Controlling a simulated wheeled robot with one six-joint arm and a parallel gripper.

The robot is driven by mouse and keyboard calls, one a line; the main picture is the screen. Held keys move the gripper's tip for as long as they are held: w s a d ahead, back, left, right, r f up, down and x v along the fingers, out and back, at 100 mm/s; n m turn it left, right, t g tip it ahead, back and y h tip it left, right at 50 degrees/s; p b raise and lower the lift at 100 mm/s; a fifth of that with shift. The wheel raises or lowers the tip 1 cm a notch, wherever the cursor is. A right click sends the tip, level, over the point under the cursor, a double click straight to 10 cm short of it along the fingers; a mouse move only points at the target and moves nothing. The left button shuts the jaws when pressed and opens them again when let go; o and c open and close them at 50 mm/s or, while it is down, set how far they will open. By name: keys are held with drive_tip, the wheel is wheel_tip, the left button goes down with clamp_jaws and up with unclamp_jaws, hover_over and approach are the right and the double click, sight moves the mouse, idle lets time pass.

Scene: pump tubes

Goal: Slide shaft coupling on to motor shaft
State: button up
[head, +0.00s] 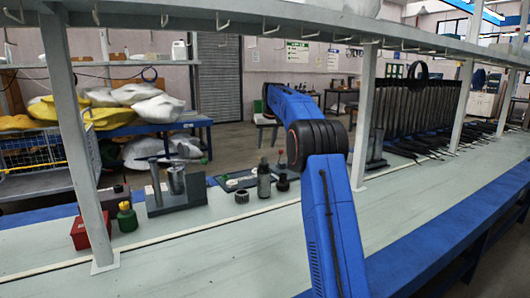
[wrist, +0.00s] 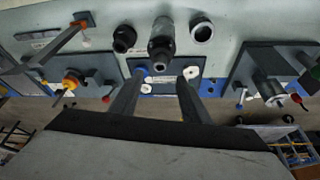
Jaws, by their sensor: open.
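In the wrist view my gripper (wrist: 164,75) is open, its two dark fingers apart with nothing held between them. Beyond the fingertips stands a dark grey cylinder with a narrower end (wrist: 161,45), perhaps the motor with its shaft; it also shows upright on the bench in the head view (head: 263,180). A short dark ring (wrist: 202,31) is on one side of it, also seen in the head view (head: 242,197). A small black piece (wrist: 124,39) is on the other side. I cannot tell which is the coupling. The gripper itself does not show in the head view.
A grey clamp fixture (head: 177,190), a green bottle (head: 127,217) and a red box (head: 90,232) stand to the left on the bench. A dark board (head: 233,180) lies behind the cylinder. Shelf posts (head: 78,140) rise from the bench. The front bench top is clear.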

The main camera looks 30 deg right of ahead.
drive_tip(key=v, duration=0.9)
drive_tip(key=shift+r, duration=0.2)
drive_tip(key=shift+s, duration=0.1)
idle(0.5)
drive_tip(key=s+a+f, duration=0.1)
drive_tip(key=s+a, duration=0.5)
drive_tip(key=s, duration=0.4)
drive_tip(key=s+a+n, duration=0.1)
drive_tip(key=s+a, duration=0.5)
drive_tip(key=s, duration=0.5)
drive_tip(key=s+a+f, duration=0.1)
drive_tip(key=s+a, duration=0.6)
drive_tip(key=s, duration=0.3)
drive_tip(key=s+a+f, duration=0.3)
drive_tip(key=s+f, duration=0.8)
drive_tip(key=s, duration=0.4)
drive_tip(key=s+a+f+n, duration=0.1)
drive_tip(key=s+a+f, duration=0.2)
drive_tip(key=s+f, duration=0.9)
drive_tip(key=s, duration=0.3)
drive_tip(key=shift+a+y, duration=0.25)
drive_tip(key=shift+y, duration=0.15)
